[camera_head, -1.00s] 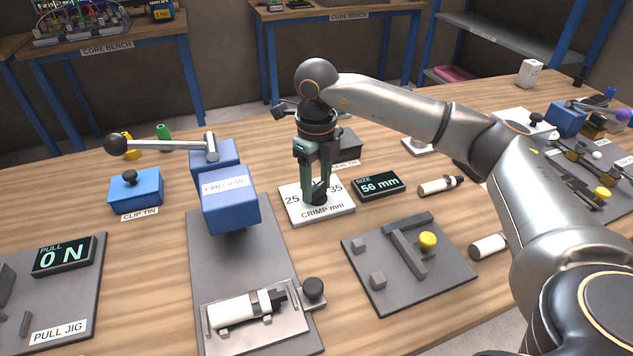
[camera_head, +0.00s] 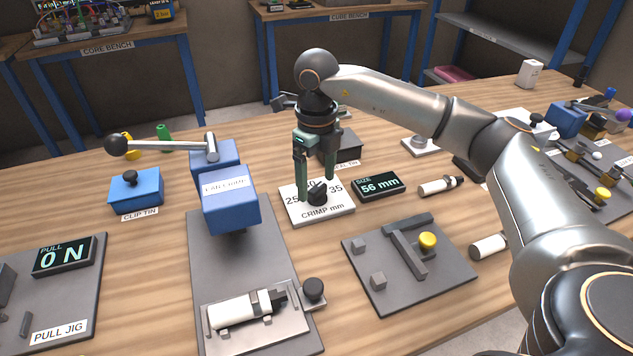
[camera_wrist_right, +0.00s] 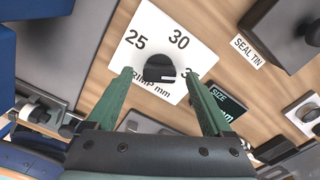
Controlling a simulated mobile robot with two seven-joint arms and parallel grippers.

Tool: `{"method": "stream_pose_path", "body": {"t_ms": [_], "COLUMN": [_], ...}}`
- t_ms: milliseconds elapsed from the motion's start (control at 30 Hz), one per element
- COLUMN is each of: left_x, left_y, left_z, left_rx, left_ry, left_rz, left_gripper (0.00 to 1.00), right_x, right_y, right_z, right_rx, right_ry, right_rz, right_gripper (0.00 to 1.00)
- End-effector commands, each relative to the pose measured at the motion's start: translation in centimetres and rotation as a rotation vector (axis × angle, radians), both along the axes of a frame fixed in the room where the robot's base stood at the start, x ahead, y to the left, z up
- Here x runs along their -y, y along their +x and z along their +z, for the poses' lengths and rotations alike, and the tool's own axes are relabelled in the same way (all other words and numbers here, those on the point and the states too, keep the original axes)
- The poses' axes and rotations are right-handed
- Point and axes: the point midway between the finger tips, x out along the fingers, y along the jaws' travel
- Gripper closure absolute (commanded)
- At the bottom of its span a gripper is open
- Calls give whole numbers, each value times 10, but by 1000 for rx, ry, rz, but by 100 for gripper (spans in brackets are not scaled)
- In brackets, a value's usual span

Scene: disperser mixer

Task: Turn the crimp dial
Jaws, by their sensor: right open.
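The crimp dial (camera_head: 317,193) is a black knob on a white plate (camera_head: 340,208) marked 25, 30, 35 and "CRIMP mm". In the right wrist view the knob (camera_wrist_right: 159,68) sits between and beyond the fingertips, with its white pointer mark near its lower right, toward the partly hidden 35. My right gripper (camera_head: 318,196) points down over the plate with its green fingers spread on either side of the knob. In the right wrist view the gripper (camera_wrist_right: 159,74) is open and empty. My left gripper is not in view.
A size display (camera_head: 378,185) reading 56 mm stands right of the plate. A blue crimping press (camera_head: 229,200) with a long lever is close on the left. The seal tin (camera_head: 343,145) is behind, and a grey fixture board (camera_head: 440,275) lies in front to the right.

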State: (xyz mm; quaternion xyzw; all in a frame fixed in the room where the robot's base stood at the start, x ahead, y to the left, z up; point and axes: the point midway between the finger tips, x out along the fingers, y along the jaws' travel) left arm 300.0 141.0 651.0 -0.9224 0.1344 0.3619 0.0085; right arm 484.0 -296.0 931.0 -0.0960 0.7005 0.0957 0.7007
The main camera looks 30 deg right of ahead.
Motion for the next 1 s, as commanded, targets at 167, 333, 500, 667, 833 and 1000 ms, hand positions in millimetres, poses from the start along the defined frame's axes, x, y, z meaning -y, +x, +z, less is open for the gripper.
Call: {"method": "stream_pose_path", "body": {"t_ms": [167, 333, 500, 667, 833, 1000], "left_x": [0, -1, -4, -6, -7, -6], "left_y": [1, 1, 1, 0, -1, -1], "left_z": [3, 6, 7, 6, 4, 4], "left_rx": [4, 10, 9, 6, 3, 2], "left_ry": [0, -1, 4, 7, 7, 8], "left_rz": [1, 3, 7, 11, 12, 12], "left_gripper": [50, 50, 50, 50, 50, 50], "right_x": [-1, -1, -1, 0, 0, 0], "right_y": [1, 1, 0, 0, 0, 0], "right_z": [40, 77, 101, 110, 110, 110], "right_rx": [6, 5, 2, 2, 0, 1], "right_ry": [2, 2, 1, 2, 1, 1], "right_rz": [1, 0, 0, 0, 0, 0], "right_gripper": [15, 15, 15, 15, 15, 15]}}
